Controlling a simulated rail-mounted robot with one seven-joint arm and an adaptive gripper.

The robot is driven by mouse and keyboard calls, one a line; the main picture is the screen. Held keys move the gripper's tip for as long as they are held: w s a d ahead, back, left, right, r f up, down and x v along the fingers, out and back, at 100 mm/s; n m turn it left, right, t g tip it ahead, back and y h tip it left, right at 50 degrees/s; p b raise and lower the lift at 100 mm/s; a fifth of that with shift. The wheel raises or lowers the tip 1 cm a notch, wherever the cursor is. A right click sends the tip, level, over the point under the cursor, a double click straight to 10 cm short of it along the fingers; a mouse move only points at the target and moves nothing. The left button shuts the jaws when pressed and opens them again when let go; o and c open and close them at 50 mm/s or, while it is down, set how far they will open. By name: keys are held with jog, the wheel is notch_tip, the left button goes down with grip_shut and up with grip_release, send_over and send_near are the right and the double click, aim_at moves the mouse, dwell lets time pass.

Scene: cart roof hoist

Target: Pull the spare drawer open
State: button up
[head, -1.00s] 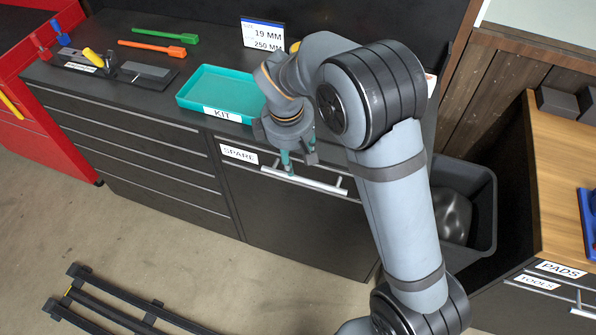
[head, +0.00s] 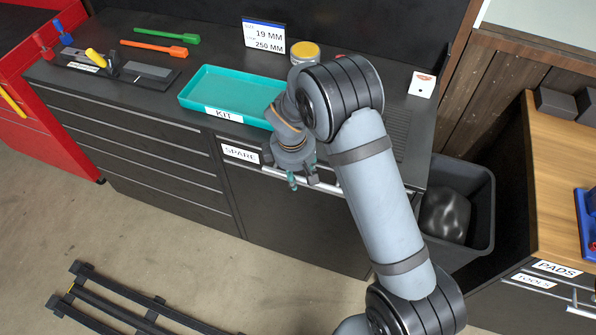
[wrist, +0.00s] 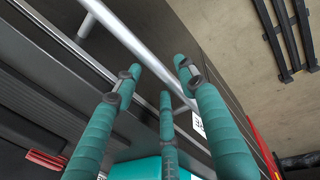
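The spare drawer (head: 290,220) is a dark front in the cabinet under the worktop, with a white SPARE label (head: 240,153). It looks shut. Its pale bar handle (head: 328,187) runs along the top of the front; my gripper covers part of it in the head view. My gripper (head: 302,182) is at the handle, fingers pointing down. In the wrist view its teal fingers (wrist: 156,70) stand apart, and the bar handle (wrist: 122,36) passes across between the fingertips. I cannot tell whether any finger touches the bar.
A teal KIT tray (head: 228,88) lies on the worktop behind my gripper. A yellow-lidded jar (head: 305,51) and a size sign (head: 264,36) stand behind it. A dark bin (head: 481,205) is right of the cabinet. A black rack (head: 130,310) lies on the floor; the floor before the drawer is clear.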

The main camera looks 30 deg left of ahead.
jog(key=shift+c, duration=1.2)
grip_shut()
